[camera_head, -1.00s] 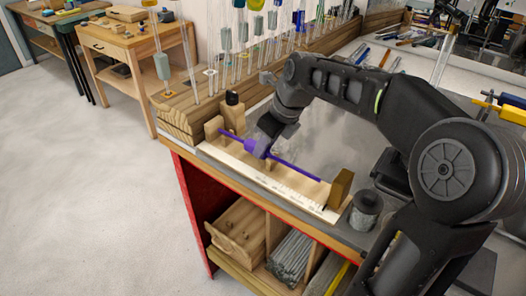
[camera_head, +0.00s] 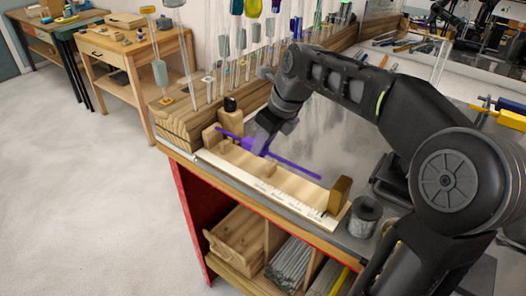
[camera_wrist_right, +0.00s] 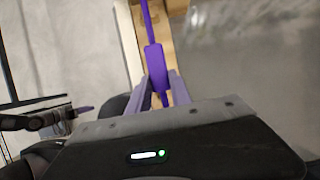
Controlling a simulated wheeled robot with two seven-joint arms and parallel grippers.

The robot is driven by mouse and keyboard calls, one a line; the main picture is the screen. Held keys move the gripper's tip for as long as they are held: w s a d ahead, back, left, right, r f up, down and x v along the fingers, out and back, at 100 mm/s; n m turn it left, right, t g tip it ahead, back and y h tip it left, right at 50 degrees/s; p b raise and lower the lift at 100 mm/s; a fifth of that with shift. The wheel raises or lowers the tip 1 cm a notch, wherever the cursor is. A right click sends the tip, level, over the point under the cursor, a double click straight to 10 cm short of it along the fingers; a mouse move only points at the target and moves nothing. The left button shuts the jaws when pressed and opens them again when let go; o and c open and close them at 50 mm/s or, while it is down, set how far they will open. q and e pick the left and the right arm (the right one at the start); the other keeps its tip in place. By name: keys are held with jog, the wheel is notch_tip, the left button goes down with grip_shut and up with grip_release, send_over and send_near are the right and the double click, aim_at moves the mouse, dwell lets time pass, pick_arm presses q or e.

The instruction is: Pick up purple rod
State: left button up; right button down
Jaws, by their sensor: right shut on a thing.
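The purple rod (camera_head: 296,168) is long and thin with a thicker middle part. It slants across the head view above the wooden measuring stand (camera_head: 300,187), apart from its supports as far as I can tell. My right gripper (camera_head: 258,146) is shut on the rod at its thicker part. In the right wrist view the rod (camera_wrist_right: 154,58) runs up from between the two fingers of my right gripper (camera_wrist_right: 160,92). The fingers hide part of the rod in the head view. My left gripper is not in the head view.
A wooden end block (camera_head: 339,194) stands at the stand's right end, near a dark round cup (camera_head: 364,214). A wooden rack (camera_head: 190,115) with upright glass rods stands behind. A red-sided bench edge lies in front, with a wooden crate (camera_head: 237,240) on the shelf below.

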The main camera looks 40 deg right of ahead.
notch_tip(320, 180, up, 7)
jog(key=shift+r, duration=0.1)
dwell(1.0)
